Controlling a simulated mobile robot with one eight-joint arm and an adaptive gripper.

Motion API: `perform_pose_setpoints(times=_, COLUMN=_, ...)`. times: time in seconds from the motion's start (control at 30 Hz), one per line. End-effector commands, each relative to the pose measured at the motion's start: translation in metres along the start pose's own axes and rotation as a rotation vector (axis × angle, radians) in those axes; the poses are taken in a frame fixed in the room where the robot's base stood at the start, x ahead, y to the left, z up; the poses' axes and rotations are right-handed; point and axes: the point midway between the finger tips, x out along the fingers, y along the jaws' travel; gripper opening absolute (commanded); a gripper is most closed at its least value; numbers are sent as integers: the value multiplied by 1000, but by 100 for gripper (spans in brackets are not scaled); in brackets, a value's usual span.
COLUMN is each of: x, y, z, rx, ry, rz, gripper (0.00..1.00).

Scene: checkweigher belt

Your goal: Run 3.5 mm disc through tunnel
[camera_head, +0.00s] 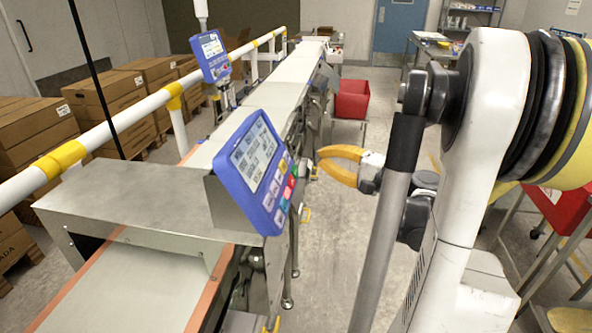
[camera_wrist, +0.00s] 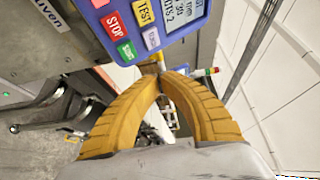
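I cannot make out the 3.5 mm disc in either view. A grey metal tunnel housing (camera_head: 120,200) spans the pale belt (camera_head: 135,290) at the lower left of the head view. The belt also shows beyond the housing. My gripper (camera_head: 321,157) has orange curved fingers and is right of the line, apart from the blue control panel (camera_head: 252,172). In the wrist view, the fingertips (camera_wrist: 162,77) meet or nearly meet, with nothing visible between them. The panel's buttons, including STOP (camera_wrist: 114,27) and TEST, show above the fingers.
A white and yellow rail (camera_head: 130,117) runs along the left side, with cardboard boxes (camera_head: 103,103) behind it. A second blue panel (camera_head: 211,55) stands farther back. Open floor lies right of the line.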

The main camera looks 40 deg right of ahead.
Motion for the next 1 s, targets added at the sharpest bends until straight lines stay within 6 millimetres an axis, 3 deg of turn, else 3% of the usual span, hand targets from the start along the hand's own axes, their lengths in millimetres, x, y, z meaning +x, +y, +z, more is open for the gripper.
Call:
perform_pose_setpoints(times=0.27, x=-2, y=-1, z=-1, rx=0, ry=1, rz=0, gripper=0)
perform_pose_setpoints(times=0.73, x=-41, y=-23, z=-23, rx=0, ry=2, rz=0, gripper=0)
perform_pose_setpoints(times=1.0, x=-48, y=-25, z=-26, rx=0, ry=0, rz=0, gripper=0)
